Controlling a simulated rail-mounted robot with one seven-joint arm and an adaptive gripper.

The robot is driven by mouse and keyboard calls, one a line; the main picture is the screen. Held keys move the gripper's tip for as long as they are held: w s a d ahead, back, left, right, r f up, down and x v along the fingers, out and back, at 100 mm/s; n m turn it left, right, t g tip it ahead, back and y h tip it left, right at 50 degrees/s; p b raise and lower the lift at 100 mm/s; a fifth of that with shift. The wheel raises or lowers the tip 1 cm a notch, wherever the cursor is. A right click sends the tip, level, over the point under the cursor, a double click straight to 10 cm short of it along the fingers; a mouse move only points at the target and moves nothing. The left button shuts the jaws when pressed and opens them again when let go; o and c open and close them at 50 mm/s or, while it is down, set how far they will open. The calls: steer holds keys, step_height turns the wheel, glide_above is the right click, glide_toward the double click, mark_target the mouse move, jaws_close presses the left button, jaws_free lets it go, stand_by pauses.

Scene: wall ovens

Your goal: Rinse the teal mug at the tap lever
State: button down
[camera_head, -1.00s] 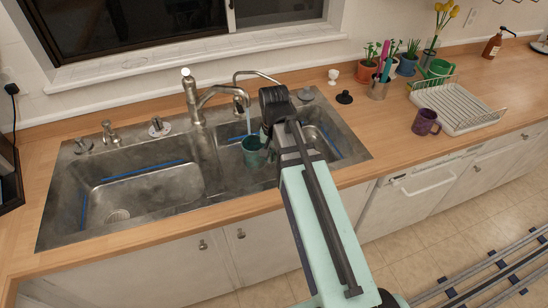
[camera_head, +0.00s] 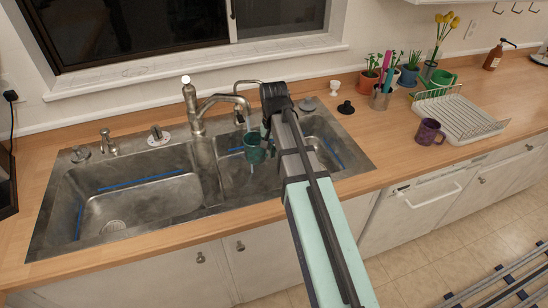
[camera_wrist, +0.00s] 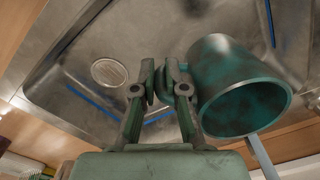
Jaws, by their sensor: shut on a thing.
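The teal mug (camera_head: 255,149) is at the right-hand basin, just below the tap spout (camera_head: 229,99). My gripper (camera_head: 266,127) is shut on the mug at its right side; the exact grip is partly hidden by my arm. In the wrist view, the gripper fingers (camera_wrist: 164,88) are close together beside the mug (camera_wrist: 225,75), whose open mouth faces the bottom right. A thin pale stream (camera_wrist: 262,155) shows at the mouth there. The tap lever (camera_head: 189,92), with a white tip, stands left of the spout.
A thin second spout (camera_head: 248,83) stands behind the mug. A black stopper (camera_head: 346,107), purple mug (camera_head: 428,131), dish rack (camera_head: 462,112) and potted plants (camera_head: 370,78) stand on the right counter.

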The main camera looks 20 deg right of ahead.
steer(key=shift+w+d+f, duration=0.15)
steer(key=shift+w+d, duration=0.05)
steer(key=shift+w, duration=0.6)
steer(key=shift+w+d+f, duration=0.2)
steer(key=shift+w+d, duration=0.05)
steer(key=shift+w, duration=0.6)
steer(key=shift+w+d+f, duration=0.15)
steer(key=shift+w+d, duration=0.05)
steer(key=shift+w, duration=0.6)
steer(key=shift+d, duration=0.15)
steer(key=shift+s+d, duration=0.15)
steer(key=shift+d, duration=0.25)
steer(key=shift+a+p, duration=0.15)
steer(key=shift+p, duration=0.2)
steer(key=shift+a, duration=0.35)
